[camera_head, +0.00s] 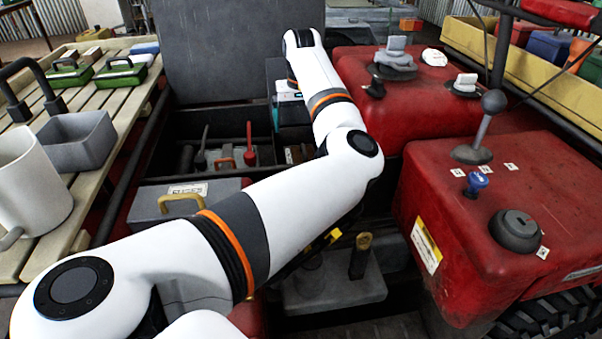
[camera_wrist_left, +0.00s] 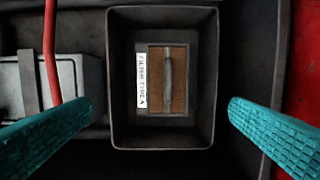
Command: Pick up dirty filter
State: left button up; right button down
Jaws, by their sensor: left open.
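In the left wrist view the dirty filter (camera_wrist_left: 182,80) is a brown rectangular panel with a grey upright handle bar along its middle. It sits inside a dark open-topped box (camera_wrist_left: 120,60), beside a white label (camera_wrist_left: 141,80) on its left. My left gripper (camera_wrist_left: 160,108) is open, its teal fingers apart to the left and right of the box, touching neither the box nor the filter. In the head view my left arm reaches forward over the vehicle, and the left gripper (camera_head: 276,112) is mostly hidden behind its wrist. My right gripper is not in view.
In the wrist view a red lever (camera_wrist_left: 50,50) and a grey block stand left of the box. In the head view red tanks (camera_head: 500,200) stand at the right. A slatted bench (camera_head: 110,110) with a grey bin (camera_head: 75,140) and a white mug (camera_head: 30,185) is at the left.

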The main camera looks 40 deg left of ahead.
pick_arm(q)
jog(key=b, duration=0.2)
send_over(301, 157)
jog(key=f, duration=0.5)
jog(key=s+f, duration=0.1)
jog(key=f, duration=0.1)
jog(key=shift+d+f, duration=0.3)
jog(key=shift+w+f, duration=0.1)
jog(key=shift+f, duration=0.25)
jog(key=f, duration=0.1)
jog(key=f+b, duration=0.1)
jog(key=f, duration=0.2)
jog(key=shift+w+a+f, duration=0.15)
jog(key=shift+w+a, duration=0.15)
jog(key=shift+w, duration=0.05)
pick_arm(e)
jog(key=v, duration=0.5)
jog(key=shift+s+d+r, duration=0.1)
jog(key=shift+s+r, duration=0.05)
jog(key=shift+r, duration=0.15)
pick_arm(q)
jog(key=c, duration=0.9)
